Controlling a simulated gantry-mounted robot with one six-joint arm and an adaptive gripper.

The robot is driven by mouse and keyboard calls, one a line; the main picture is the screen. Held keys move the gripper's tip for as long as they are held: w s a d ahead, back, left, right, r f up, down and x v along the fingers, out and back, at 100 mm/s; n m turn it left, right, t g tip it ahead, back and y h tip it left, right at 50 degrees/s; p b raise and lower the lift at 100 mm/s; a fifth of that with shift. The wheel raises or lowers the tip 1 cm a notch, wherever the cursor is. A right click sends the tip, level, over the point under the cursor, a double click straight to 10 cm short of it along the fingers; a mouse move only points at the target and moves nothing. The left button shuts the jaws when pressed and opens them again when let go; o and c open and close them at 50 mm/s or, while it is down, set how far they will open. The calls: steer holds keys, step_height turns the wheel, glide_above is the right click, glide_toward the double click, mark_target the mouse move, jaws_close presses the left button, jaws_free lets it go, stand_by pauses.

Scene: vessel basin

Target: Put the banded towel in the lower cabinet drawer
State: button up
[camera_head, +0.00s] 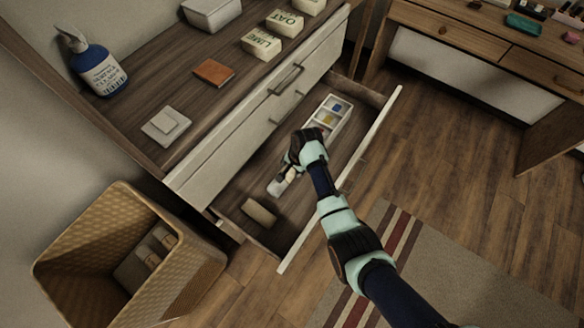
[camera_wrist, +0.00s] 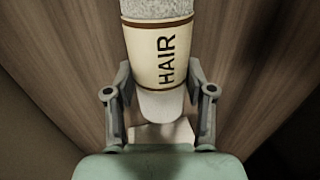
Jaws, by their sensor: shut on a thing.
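The banded towel (camera_wrist: 150,50) is a pale grey and white roll with a cream band, brown edge lines and the word HAIR. In the wrist view my gripper (camera_wrist: 159,80) has a finger on each side of it and is shut on it. In the head view my gripper (camera_head: 286,170) is over the inside of the open lower cabinet drawer (camera_head: 341,180); the towel is partly hidden there. A pale piece (camera_wrist: 160,131) shows beneath the towel in the wrist view. I cannot tell whether the towel touches the drawer floor.
A divided white tray (camera_head: 347,122) lies in the drawer's far part, a tan block (camera_head: 260,212) in its near part. The upper drawer (camera_head: 245,120) is shut. A wicker basket (camera_head: 100,210) with banded rolls (camera_head: 152,262) stands at lower left. Boxes and a bottle (camera_head: 98,68) stand on the cabinet top.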

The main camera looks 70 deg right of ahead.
steer(key=o, duration=1.2)
steer(key=shift+f, duration=0.1)
steer(key=shift+c, duration=0.2)
steer(key=p+v, duration=0.6)
steer(key=v, duration=0.6)
steer(key=shift+w, duration=0.15)
